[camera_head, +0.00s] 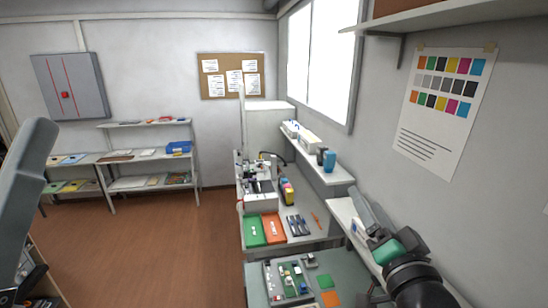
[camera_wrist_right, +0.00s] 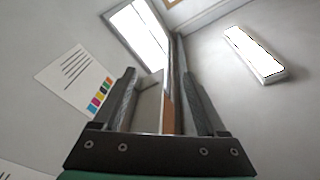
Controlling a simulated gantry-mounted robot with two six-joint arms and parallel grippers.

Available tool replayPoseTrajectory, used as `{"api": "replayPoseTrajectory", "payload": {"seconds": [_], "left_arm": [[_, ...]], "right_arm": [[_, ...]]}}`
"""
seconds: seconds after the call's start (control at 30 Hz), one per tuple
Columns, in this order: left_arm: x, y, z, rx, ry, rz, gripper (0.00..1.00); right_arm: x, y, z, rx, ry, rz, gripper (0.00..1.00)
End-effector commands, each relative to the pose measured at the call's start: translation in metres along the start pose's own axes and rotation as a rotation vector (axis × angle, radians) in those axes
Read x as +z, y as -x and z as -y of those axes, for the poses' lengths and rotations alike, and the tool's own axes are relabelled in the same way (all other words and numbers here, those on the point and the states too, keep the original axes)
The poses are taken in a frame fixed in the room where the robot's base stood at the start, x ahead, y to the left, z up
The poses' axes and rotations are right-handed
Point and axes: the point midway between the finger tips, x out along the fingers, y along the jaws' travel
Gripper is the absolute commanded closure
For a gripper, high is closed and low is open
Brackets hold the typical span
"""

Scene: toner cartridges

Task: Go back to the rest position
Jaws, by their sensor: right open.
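My right gripper (camera_head: 362,212) is raised at the right, in front of the wall, pointing up and away. In the right wrist view the gripper (camera_wrist_right: 160,85) has its two dark fingers apart. Nothing is held between them; the wall, window and shelf show behind the gap. My left arm shows only as a grey link at the left edge of the head view, and its gripper is not seen.
A bench carries a printer-like machine (camera_head: 262,200), a green tray (camera_head: 254,232), an orange tray (camera_head: 273,227) and dark cartridge-like pieces (camera_head: 298,225). A nearer table holds a grey tray (camera_head: 270,284) of small parts. A wall shelf (camera_head: 333,176) runs beside the bench.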

Motion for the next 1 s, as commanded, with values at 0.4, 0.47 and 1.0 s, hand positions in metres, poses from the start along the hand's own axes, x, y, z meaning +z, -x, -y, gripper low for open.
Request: {"api": "replayPoseTrajectory", "payload": {"seconds": [0.4, 0.47, 1.0], "left_arm": [[0.0, 0.0, 0.0, 0.0, 0.0, 0.0, 0.4], [0.0, 0.0, 0.0, 0.0, 0.0, 0.0, 0.4], [0.0, 0.0, 0.0, 0.0, 0.0, 0.0, 0.4]], "right_arm": [[-0.167, 0.194, 0.141, -0.29, 0.535, -0.659, 0.26], [-0.166, 0.191, 0.141, -0.266, 0.601, -0.665, 0.26], [-0.166, 0.189, 0.14, -0.252, 0.64, -0.67, 0.26]]}}
